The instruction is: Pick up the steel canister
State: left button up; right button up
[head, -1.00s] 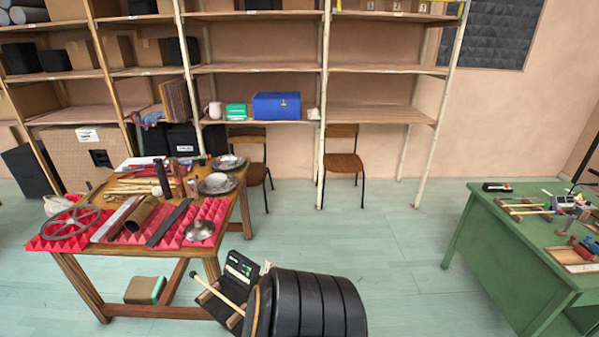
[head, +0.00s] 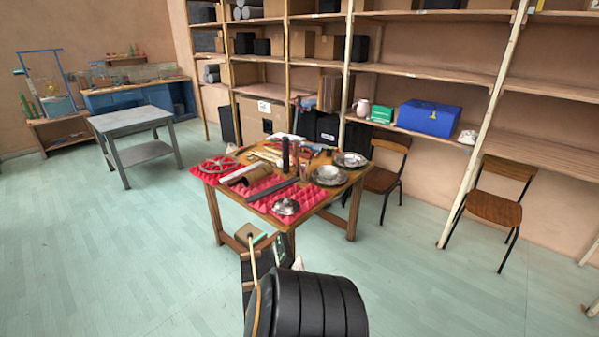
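I cannot pick out the steel canister for certain. On the wooden table (head: 317,222) in the middle, a tall dark cylinder (head: 285,154) stands upright. A brownish tube (head: 257,176) lies on the red padding (head: 262,204), with a pale flat bar beside it. Shiny round metal pieces lie at the right: a bowl-like one (head: 328,176), another behind it (head: 351,160) and a domed one (head: 286,207) near the front. Neither of my grippers shows in the head view, and nothing on the table is touched by one.
A large black ribbed cylinder (head: 318,303) fills the bottom centre; I cannot tell if it is mine. A grey table (head: 132,120) stands at left. Shelves (head: 428,72) and two chairs (head: 493,208), (head: 383,180) line the back. The floor (head: 110,250) at left is open.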

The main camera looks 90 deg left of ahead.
aim_at(303, 166)
jog(key=i+j+u, duration=0.25)
jog(key=i+u, duration=0.25)
jog(key=i+j+u, duration=0.1)
jog(key=i+u, duration=0.7)
jog(key=u, duration=0.15)
jog(key=i+u, duration=0.35)
jog(key=i+l+u, duration=0.1)
jog(key=i+u, duration=0.25)
jog(key=i, duration=0.25)
jog(key=i+l+u, duration=0.2)
jog(key=i+u, duration=0.15)
jog(key=i, duration=0.1)
